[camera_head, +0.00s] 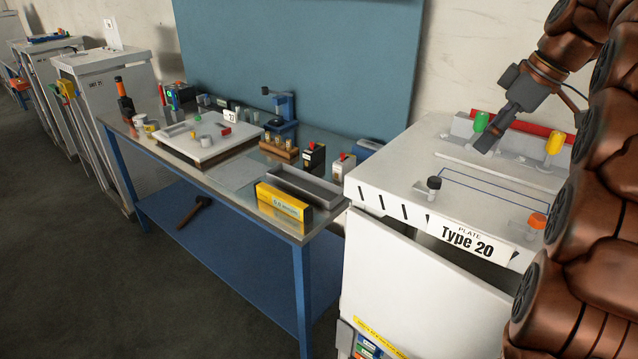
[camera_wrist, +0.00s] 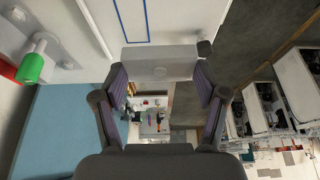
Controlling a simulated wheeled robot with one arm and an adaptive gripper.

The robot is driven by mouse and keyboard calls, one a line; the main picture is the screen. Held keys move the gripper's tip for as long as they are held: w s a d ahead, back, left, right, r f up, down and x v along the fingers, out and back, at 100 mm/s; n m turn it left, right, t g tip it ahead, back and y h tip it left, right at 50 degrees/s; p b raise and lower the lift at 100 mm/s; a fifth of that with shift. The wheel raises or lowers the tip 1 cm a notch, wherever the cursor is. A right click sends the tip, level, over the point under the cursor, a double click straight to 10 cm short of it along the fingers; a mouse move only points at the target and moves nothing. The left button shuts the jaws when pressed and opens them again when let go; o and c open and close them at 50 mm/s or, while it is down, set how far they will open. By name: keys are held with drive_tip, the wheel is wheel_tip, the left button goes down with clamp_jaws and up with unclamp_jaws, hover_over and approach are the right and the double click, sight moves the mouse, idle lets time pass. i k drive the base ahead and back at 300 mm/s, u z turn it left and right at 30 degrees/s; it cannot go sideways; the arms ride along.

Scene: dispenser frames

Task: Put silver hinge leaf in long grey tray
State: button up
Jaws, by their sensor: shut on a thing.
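My gripper (camera_head: 490,140) is over the white "Type 20" cabinet in the head view. In the wrist view my gripper (camera_wrist: 160,70) has its two fingers on either side of a flat light-grey plate with a small mark, which looks like the silver hinge leaf (camera_wrist: 158,58). The fingers are shut on it. In the head view I cannot clearly make out the leaf at the fingertips. The long grey tray (camera_head: 309,181) lies on the workbench at its right end, behind a yellow box and well to the left of my gripper. Its visible inside looks empty.
The yellow box (camera_head: 284,203) stands right in front of the tray. Small dark boxes (camera_head: 314,158) stand behind it. The cabinet (camera_head: 400,190) carries green, yellow, black and orange knobs. A white board (camera_head: 200,145) with small parts lies farther left on the bench (camera_head: 165,157).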

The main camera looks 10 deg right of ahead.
sight(296, 183)
drive_tip(key=u, duration=0.5)
drive_tip(key=k, duration=0.6)
drive_tip(key=u, duration=0.9)
drive_tip(key=i, duration=0.85)
drive_tip(key=u, duration=0.25)
drive_tip(key=i, duration=1.5)
drive_tip(key=z, duration=0.25)
drive_tip(key=i, duration=1.35)
drive_tip(key=z, duration=1.7)
drive_tip(key=i, duration=1)
drive_tip(key=z, duration=0.8)
